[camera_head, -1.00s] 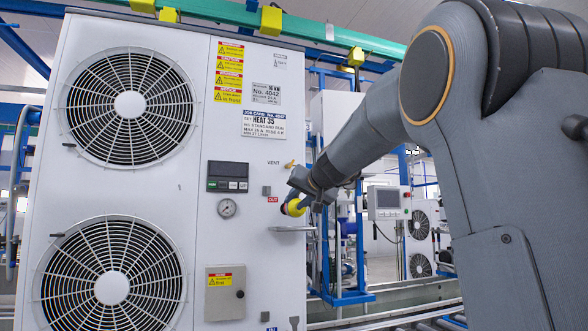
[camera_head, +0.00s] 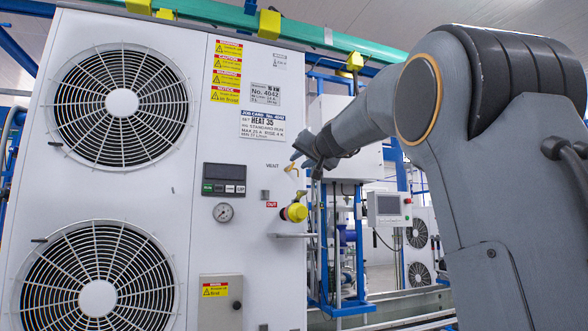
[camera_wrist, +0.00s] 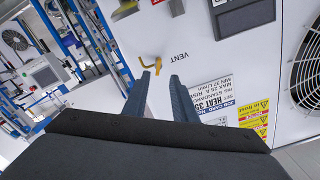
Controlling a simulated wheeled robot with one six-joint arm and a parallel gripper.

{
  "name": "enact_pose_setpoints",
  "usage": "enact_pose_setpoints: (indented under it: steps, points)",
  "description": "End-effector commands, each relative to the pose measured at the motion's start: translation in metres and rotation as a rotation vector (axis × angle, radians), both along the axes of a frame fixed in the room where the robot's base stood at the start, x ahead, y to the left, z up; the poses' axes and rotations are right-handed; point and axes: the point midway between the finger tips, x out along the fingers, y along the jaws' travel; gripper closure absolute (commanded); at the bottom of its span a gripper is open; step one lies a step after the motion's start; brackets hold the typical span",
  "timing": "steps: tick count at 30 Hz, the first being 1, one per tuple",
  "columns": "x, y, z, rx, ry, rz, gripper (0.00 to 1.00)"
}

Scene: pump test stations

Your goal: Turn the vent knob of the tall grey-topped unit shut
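The tall pale unit (camera_head: 180,215) with two fans fills the left of the head view. Its top is mostly out of view, so I cannot check its colour. The small brass vent knob (camera_head: 291,169) is on its front panel near the right edge, by the word VENT. It also shows in the wrist view (camera_wrist: 151,65), with a bent stem. My gripper (camera_head: 298,153) is just above the knob in the head view. In the wrist view its two fingers (camera_wrist: 160,78) are apart with nothing between them. The knob lies just beyond the left fingertip; I cannot tell whether they touch.
A yellow valve handle (camera_head: 294,212) by a red OUT label sits below the vent knob. A pipe stub (camera_head: 292,235) sticks out under it. A gauge (camera_head: 223,212) and a display (camera_head: 224,180) are to the left. Blue framing and another station (camera_head: 388,205) stand behind, right.

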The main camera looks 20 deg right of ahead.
Motion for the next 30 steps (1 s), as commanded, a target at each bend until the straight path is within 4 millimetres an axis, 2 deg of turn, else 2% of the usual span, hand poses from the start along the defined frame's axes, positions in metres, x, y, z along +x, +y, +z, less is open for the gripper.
enact_pose_setpoints:
  steps: [5,10,18,24,30]
  points:
    - [0.009,-0.009,0.002,0.001,-0.002,-0.011,0.75]
    - [0.032,-0.016,0.003,0.001,0.000,-0.020,0.75]
    - [0.065,-0.015,0.002,0.000,0.000,-0.020,0.75]
    - [0.075,-0.014,0.001,0.001,-0.001,-0.018,0.75]
    - [0.076,-0.013,0.001,0.001,-0.001,-0.017,0.75]
